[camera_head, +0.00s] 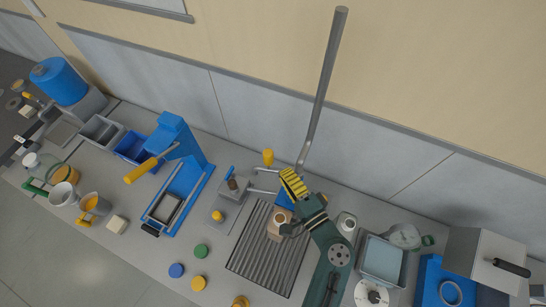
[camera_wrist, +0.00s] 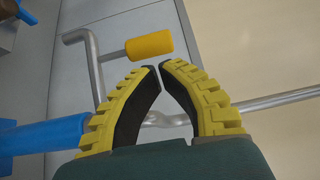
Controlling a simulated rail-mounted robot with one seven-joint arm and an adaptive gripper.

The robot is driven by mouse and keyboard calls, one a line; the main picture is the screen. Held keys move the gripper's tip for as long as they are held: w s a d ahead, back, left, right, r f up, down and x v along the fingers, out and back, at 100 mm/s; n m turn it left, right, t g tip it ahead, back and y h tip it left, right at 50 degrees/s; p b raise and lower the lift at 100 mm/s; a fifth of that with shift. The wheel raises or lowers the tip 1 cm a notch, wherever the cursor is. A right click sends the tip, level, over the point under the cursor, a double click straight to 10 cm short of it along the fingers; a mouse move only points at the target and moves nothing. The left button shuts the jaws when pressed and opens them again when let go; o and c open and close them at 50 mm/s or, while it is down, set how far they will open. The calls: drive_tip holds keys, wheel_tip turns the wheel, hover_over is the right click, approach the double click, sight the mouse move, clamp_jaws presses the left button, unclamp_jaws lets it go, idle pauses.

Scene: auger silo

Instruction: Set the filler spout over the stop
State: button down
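My gripper (camera_head: 292,182), with yellow ridged fingers, is at the middle of the bench, beside the foot of a tall slanted grey pipe (camera_head: 322,85). In the wrist view its fingertips (camera_wrist: 160,66) come together, with nothing visible held between them. A crank with a yellow handle (camera_wrist: 149,45) stands beyond them, and a thin grey rod (camera_wrist: 165,119) passes behind the fingers. A blue part (camera_wrist: 45,137) lies to their left; blue also shows just under the gripper in the head view (camera_head: 284,199). I cannot clearly identify the filler spout or the stop.
A tan block (camera_head: 279,223) sits on the dark slatted grate (camera_head: 262,256). A grey lever fixture (camera_head: 231,201) and a blue press (camera_head: 181,150) stand to the left. Several coloured caps lie in front.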

drive_tip(key=shift+s+d+f+m+h, duration=0.25)
drive_tip(key=shift+d+f, duration=0.15)
drive_tip(key=shift+d, duration=0.2)
drive_tip(key=shift+s+d+f+m+h, duration=0.15)
drive_tip(key=shift+d+f+h, duration=0.1)
drive_tip(key=shift+d+f, duration=0.25)
drive_tip(key=shift+d+r, duration=0.1)
drive_tip(key=p+x, duration=0.1)
drive_tip(key=x, duration=0.9)
